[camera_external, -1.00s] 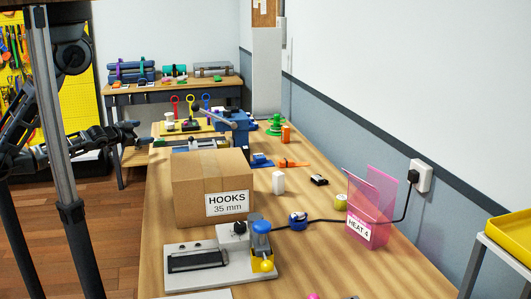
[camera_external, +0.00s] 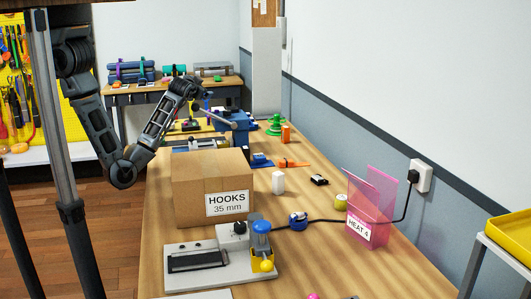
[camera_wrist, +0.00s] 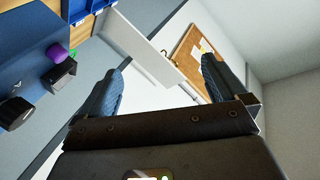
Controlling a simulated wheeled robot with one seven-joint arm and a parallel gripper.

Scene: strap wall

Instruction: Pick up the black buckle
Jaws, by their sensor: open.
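A small black item (camera_external: 319,180) that looks like the black buckle lies on the wooden workbench (camera_external: 310,260), right of a white block and left of the pink holder. It is too small to make out in detail. My gripper (camera_wrist: 163,65) is open, with two dark blue fingers wide apart and nothing between them. In the external view my arm reaches up over the far left part of the bench, behind the box and well away from the black item. The wrist view shows no clear sight of that item.
A cardboard box marked HOOKS (camera_external: 190,185) stands tall at the bench's left. A blue vise (camera_external: 232,122) is behind it. A grey device (camera_external: 215,265) sits in front. The pink HEAT 4 holder (camera_external: 372,210) and a black cable (camera_external: 335,221) lie near the wall.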

